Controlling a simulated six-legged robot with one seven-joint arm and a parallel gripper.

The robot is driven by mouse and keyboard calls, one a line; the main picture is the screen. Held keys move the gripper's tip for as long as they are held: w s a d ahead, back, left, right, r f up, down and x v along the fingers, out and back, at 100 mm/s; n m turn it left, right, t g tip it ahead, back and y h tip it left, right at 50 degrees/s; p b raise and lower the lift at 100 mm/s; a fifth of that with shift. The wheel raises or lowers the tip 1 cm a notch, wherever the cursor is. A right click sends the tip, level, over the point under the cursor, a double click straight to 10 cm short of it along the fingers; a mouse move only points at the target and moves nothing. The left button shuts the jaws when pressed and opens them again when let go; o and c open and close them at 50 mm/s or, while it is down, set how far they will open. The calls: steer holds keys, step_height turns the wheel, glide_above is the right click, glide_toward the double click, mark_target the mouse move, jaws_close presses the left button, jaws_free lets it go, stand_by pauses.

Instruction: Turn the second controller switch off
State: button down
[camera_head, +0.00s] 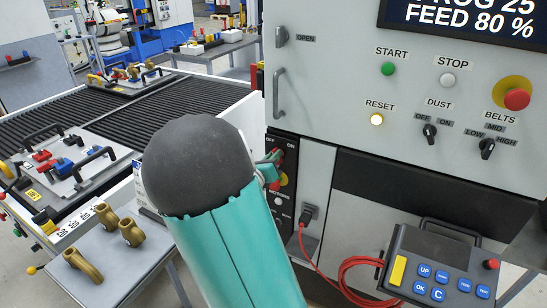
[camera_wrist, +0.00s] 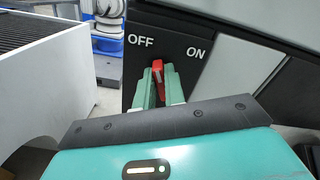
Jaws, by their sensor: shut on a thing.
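A red switch lever (camera_wrist: 157,68) stands on a black panel (camera_wrist: 172,48) between the printed words OFF, on the left, and ON, on the right. Its top leans slightly toward OFF in the wrist view. My gripper (camera_wrist: 159,78) has its two green fingers closed around the lever, one on each side. In the head view my gripper (camera_head: 273,161) reaches the black panel (camera_head: 286,215) at the cabinet's lower left, and my arm covers part of it.
Below the switch are a red and yellow control and a socket (camera_head: 308,215) with a red cable (camera_head: 350,264). A keypad pendant (camera_head: 441,262) sits at lower right. A ribbed conveyor (camera_head: 180,105) and a table with brass parts (camera_head: 115,262) stand left.

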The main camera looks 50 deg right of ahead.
steer(key=shift+a+f+n, duration=0.1)
steer(key=shift+n, duration=0.4)
steer(key=c, duration=1.5)
jaws_free()
steer(key=v, duration=1.3)
steer(key=shift+s+a, duration=0.1)
steer(key=shift+a, duration=0.25)
